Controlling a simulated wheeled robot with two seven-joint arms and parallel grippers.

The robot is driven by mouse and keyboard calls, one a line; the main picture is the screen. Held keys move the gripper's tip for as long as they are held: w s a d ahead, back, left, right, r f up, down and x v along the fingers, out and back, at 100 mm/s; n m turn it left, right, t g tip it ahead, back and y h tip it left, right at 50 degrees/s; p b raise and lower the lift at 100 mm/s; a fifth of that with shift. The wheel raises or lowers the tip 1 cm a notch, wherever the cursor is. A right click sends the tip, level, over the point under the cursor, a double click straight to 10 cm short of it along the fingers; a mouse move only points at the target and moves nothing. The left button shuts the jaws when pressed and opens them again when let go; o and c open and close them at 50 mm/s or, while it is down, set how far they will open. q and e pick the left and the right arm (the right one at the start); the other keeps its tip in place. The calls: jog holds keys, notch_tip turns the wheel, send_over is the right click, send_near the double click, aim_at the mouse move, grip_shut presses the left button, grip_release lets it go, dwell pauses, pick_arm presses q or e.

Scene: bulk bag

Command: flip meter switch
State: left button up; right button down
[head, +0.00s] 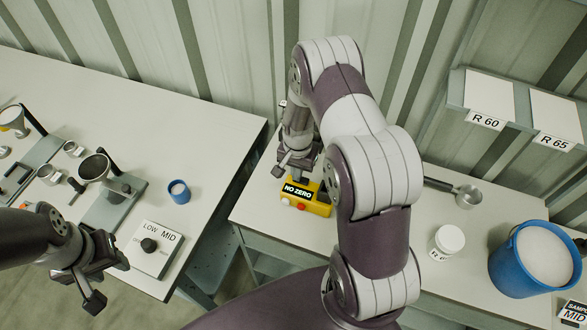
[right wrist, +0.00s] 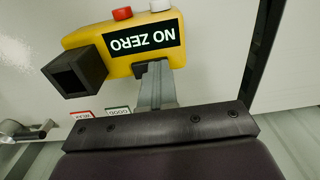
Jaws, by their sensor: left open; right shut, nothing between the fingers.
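The yellow meter box (head: 318,208) sits on the right table, with a black "NO ZERO" display and a red and a white button on its near side. In the right wrist view the meter (right wrist: 95,45) appears upside down, with a black square block (right wrist: 76,72) at its left end. My right gripper (head: 290,165) is shut and empty at the meter's far edge. Its fingertips (right wrist: 153,68) are close to the display's edge; contact cannot be told. No switch is clearly visible. My left gripper (head: 107,281) is open and empty near the left table's front edge.
A "LOW MID" selector box (head: 153,247), a small blue cup (head: 178,191) and metal apparatus (head: 110,190) are on the left table. A white jar (head: 447,241), metal scoop (head: 467,196) and blue bucket (head: 510,278) stand right of the meter. A gap separates the tables.

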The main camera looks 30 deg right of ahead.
jog(key=shift+s+d, duration=0.2)
jog(key=shift+d, duration=0.1)
jog(key=shift+w+r, duration=0.1)
jog(key=shift+r, duration=0.15)
notch_tip(320, 180, up, 5)
jog(key=p, duration=0.3)
jog(key=shift+f, duration=0.2)
jog(key=shift+r+b, duration=0.7)
jog(key=shift+b, duration=0.05)
notch_tip(320, 180, up, 8)
jog(key=b, duration=0.2)
jog(key=shift+f, duration=0.15)
